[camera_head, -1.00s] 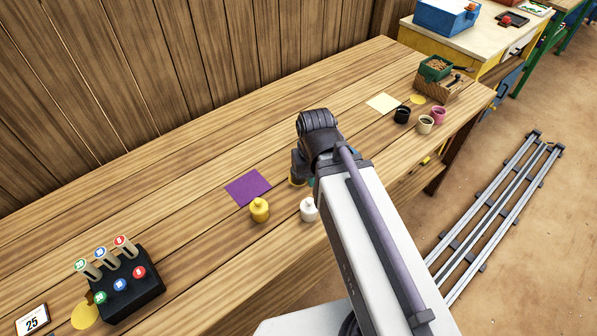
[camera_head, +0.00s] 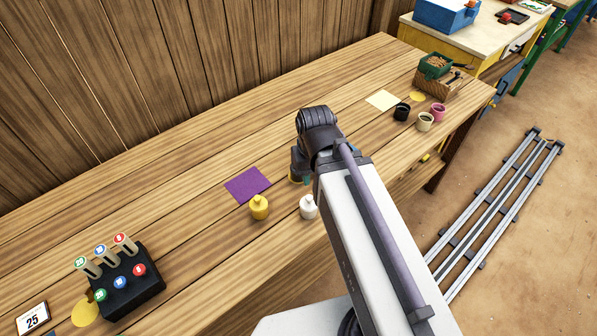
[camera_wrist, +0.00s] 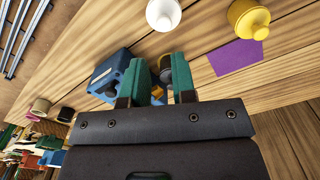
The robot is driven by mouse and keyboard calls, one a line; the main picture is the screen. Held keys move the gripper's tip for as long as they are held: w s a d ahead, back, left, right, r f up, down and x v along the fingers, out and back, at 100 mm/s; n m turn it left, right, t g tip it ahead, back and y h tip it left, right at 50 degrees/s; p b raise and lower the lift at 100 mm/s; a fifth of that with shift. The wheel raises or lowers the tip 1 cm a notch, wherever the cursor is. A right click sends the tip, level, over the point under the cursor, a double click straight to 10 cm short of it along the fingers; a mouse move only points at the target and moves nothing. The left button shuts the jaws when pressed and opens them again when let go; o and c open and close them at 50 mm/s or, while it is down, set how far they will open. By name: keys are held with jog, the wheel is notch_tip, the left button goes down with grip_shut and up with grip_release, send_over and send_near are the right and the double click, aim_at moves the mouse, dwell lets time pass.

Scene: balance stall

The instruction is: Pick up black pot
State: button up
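The black pot (camera_head: 402,112) stands upright on the wooden table in the head view, toward the far right end, beside a cream pot (camera_head: 425,121) and a pink pot (camera_head: 438,111). In the wrist view, a small dark pot (camera_wrist: 67,114) at the left appears to be the same one. My gripper (camera_wrist: 161,76) shows two teal fingers, apart, with a clear gap. A brass-coloured and dark object shows beyond the gap, and I see nothing gripped. The black pot is well away from the fingers. In the head view my arm hides most of the gripper.
A blue device (camera_wrist: 112,72) lies close by the fingers. A white pot (camera_head: 308,207), a yellow pot (camera_head: 259,208) and a purple sheet (camera_head: 248,186) are nearer. A pale yellow sheet (camera_head: 383,101) and a wooden box (camera_head: 439,82) flank the black pot's group.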

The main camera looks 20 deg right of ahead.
jog(key=o, duration=1.1)
jog(key=shift+c, duration=0.2)
jog(key=w+m, duration=0.2)
jog(key=w, duration=0.2)
jog(key=w+f+m+b, duration=0.1)
jog(key=w+m, duration=0.1)
jog(key=w, duration=0.3)
jog(key=w+f+m+b, duration=0.1)
jog(key=w+m, duration=0.1)
jog(key=w, duration=0.3)
jog(key=shift+d+f, duration=0.15)
jog(key=shift+s+m, duration=0.1)
jog(key=shift+m, duration=0.9)
jog(key=shift+s+r+m, duration=0.2)
jog(key=shift+s+m, duration=0.05)
jog(key=shift+m, duration=0.05)
notch_tip(320, 180, down, 11)
jog(key=b, duration=1.1)
jog(key=shift+w+f, duration=0.1)
jog(key=shift+r, duration=0.2)
jog(key=c, duration=1.2)
